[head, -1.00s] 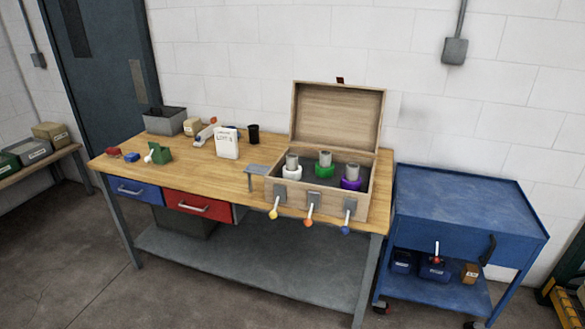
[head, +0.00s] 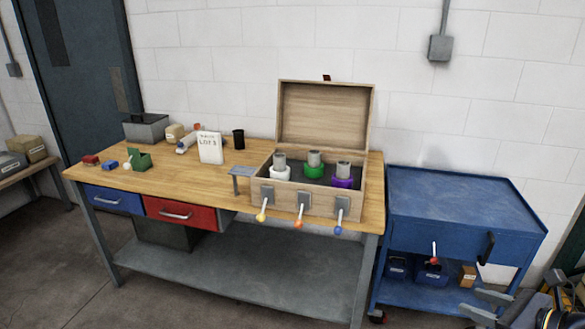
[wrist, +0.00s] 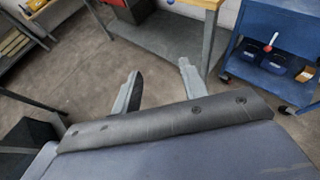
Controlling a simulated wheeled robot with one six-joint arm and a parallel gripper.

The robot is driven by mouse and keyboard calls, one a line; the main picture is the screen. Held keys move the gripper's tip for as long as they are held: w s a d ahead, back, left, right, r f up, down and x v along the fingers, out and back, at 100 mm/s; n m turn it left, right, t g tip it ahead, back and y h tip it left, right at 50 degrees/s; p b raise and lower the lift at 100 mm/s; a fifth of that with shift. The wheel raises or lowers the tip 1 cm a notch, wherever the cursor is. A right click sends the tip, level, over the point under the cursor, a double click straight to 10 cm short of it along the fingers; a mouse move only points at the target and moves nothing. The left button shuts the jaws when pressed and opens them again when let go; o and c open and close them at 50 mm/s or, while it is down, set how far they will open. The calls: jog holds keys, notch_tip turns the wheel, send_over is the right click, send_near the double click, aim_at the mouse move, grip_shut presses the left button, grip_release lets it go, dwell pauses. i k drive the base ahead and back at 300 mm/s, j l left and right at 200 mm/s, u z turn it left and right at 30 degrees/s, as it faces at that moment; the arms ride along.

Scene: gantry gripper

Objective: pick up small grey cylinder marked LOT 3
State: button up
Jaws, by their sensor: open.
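Three small grey cylinders stand upright in the open wooden box (head: 283,200) on the workbench. The left cylinder (head: 280,160) is in a white holder (head: 280,174), the middle cylinder (head: 314,158) in a green holder (head: 314,171), and the right cylinder (head: 343,168) in a purple holder (head: 342,183). I cannot read any marking on them. A white card (head: 210,148) that appears to read LOT 3 stands left of the box. My gripper (head: 480,304) is open and empty at the lower right, far from the box. It also shows in the wrist view (wrist: 160,85), over the floor.
Levers with yellow, orange and blue knobs stick out from the box's front. The raised lid (head: 325,115) stands behind the cylinders. A black cup (head: 239,139) and a grey bin (head: 146,128) are on the bench (head: 190,180). A blue cart (head: 465,205) stands to the right.

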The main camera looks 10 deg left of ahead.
aim_at(279, 159)
jog(key=i+j+u, duration=0.1)
jog(key=i+j, duration=0.8)
jog(key=i+j+u, duration=0.1)
jog(key=i+j, duration=0.75)
jog(key=i, duration=0.2)
